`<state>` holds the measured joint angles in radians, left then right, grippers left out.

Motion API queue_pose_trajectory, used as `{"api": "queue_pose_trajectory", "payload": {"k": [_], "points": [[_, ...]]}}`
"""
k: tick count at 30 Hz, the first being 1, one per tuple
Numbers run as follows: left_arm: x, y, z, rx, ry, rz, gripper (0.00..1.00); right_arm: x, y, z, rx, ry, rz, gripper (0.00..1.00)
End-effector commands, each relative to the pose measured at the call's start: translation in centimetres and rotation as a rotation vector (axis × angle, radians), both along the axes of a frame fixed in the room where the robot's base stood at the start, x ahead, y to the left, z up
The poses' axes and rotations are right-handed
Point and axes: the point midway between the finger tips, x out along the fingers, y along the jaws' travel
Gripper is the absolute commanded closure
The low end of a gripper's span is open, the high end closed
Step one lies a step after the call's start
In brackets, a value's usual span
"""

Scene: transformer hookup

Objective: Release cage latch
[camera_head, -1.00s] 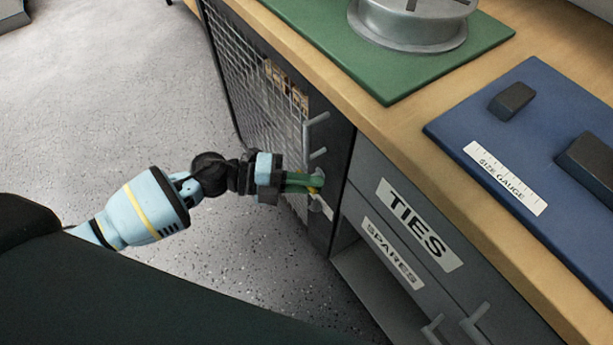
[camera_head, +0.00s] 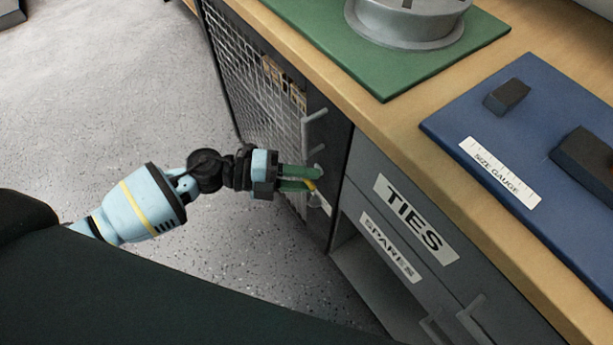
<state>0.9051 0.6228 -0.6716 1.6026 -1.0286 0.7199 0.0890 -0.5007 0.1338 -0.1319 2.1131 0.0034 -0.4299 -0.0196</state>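The mesh cage door (camera_head: 255,95) is on the front of the grey bench unit, with a vertical bar handle (camera_head: 306,130) near its right edge. Whether a finger touches the latch I cannot tell. The cage door looks shut. My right gripper is not in view.
Right of the cage are drawers labelled TIES (camera_head: 415,218) and SPARES (camera_head: 390,247), with an open recess below. The wooden bench top (camera_head: 340,85) overhangs above, bearing a green mat (camera_head: 390,85) and a blue size-gauge board (camera_head: 450,125).

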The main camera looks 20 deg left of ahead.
Motion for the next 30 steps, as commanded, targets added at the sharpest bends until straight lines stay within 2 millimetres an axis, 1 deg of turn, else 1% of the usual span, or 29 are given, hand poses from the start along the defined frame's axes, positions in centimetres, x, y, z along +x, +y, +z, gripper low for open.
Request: {"api": "queue_pose_trajectory", "payload": {"k": [1, 9, 13, 18, 30], "points": [[-0.2, 0.7, 0.1, 0.003, 0.002, 0.002, 0.67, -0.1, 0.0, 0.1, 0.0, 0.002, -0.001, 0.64], [-1.4, 4.7, 0.9, 0.002, 0.001, 0.001, 0.67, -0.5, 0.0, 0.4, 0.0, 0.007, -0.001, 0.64], [-1.8, 6.0, 1.1, 0.001, 0.0, 0.0, 0.67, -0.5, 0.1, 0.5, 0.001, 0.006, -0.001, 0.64], [-2.0, 6.7, 1.2, 0.001, -0.001, 0.0, 0.67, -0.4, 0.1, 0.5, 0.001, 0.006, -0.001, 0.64], [-2.0, 6.7, 1.3, 0.0, -0.001, 0.0, 0.67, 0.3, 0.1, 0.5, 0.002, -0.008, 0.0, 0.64]]}}
